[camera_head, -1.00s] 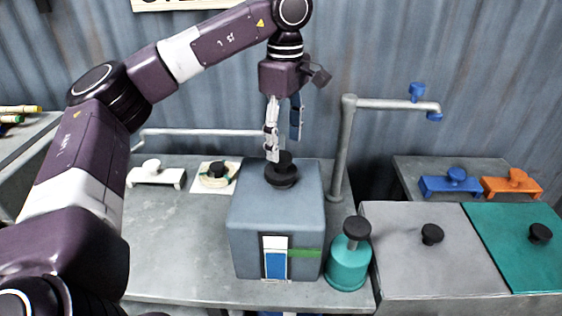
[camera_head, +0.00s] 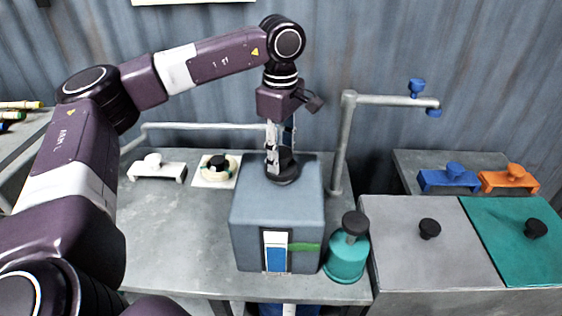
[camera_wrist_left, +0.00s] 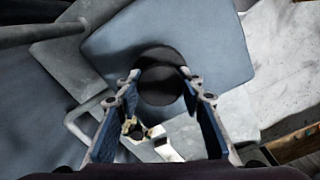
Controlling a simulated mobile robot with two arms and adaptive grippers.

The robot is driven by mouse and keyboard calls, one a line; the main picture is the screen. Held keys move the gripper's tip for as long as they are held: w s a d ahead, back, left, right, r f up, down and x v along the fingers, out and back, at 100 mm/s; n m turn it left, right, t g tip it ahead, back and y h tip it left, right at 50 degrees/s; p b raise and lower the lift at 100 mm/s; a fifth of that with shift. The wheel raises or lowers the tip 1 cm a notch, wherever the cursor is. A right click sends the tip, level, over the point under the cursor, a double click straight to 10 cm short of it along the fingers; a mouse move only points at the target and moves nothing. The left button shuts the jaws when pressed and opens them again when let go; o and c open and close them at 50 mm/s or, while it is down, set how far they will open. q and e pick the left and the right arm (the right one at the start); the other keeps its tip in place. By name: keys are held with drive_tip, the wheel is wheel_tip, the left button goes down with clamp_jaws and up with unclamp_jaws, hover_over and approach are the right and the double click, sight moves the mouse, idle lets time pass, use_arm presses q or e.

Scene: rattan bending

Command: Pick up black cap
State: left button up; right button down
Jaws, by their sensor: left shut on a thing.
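The black cap (camera_head: 285,170) sits on top of the blue-grey box (camera_head: 277,213) on the table. In the left wrist view, the cap (camera_wrist_left: 162,82) lies between the fingertips, seen from above. My left gripper (camera_head: 281,160) points down from above and is shut on the cap, with its fingers at the cap's sides. It also shows in the left wrist view (camera_wrist_left: 160,78). The cap's lower rim still appears level with the box top. My right gripper is not in view.
A teal canister (camera_head: 346,256) with a black knob stands right of the box. A grey pipe post (camera_head: 342,145) with a side arm rises behind it. Blue (camera_head: 448,178) and orange (camera_head: 510,179) clamps are at the right. The table's left part is largely clear.

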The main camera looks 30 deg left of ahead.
use_arm(q)
drive_tip(key=shift+c, duration=1.2)
drive_tip(key=shift+r, duration=0.1)
